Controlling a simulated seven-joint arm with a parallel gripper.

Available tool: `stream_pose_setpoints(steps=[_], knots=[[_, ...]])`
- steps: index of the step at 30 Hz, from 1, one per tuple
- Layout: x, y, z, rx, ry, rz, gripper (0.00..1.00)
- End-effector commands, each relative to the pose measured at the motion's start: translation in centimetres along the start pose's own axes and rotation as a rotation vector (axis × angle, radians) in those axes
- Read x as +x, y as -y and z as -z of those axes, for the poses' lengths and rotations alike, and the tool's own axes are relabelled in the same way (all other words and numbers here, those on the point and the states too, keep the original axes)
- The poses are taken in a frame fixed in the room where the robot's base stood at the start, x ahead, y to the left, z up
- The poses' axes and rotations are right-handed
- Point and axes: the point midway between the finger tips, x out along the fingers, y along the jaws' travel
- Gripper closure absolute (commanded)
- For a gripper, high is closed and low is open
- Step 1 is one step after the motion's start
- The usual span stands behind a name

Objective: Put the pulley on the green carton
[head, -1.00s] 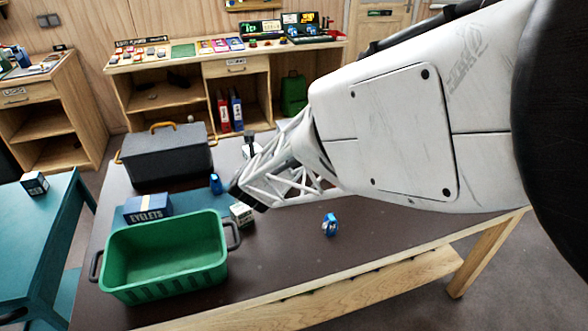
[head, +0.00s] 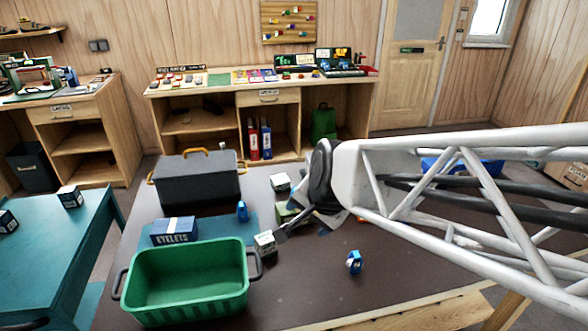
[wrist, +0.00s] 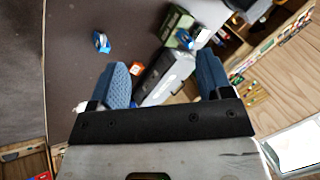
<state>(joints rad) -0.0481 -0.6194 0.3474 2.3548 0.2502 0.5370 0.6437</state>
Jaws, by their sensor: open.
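A small blue item with a pale face (head: 354,262), which looks like the pulley, stands on the dark tabletop right of the green tub. A second small blue item (head: 242,211) stands on the blue mat; I cannot tell whether it is a pulley too. A greenish box (head: 287,213), likely the green carton, is partly hidden behind my gripper (head: 283,232). In the wrist view, a blue item (wrist: 101,41) and a green box (wrist: 179,25) lie beyond my gripper (wrist: 165,80). Its blue-padded fingers are wide apart with nothing held between them.
A green tub (head: 190,285) with handles stands at the front left. Behind it are an EYELETS box (head: 173,232) and a grey toolbox (head: 198,180). Small white boxes (head: 265,243) stand near my gripper. The tabletop around the right blue item is clear.

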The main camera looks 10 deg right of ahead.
Motion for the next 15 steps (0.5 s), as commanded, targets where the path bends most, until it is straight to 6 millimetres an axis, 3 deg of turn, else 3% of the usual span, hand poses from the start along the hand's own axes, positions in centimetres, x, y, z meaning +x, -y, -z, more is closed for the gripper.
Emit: stream_pose_setpoints(steps=[9,15], knots=[[-6.0,-6.7,-3.0,-0.565,0.135,-0.2,0.27],[-7.8,-9.0,-3.9,-0.739,0.199,-0.264,0.27]])
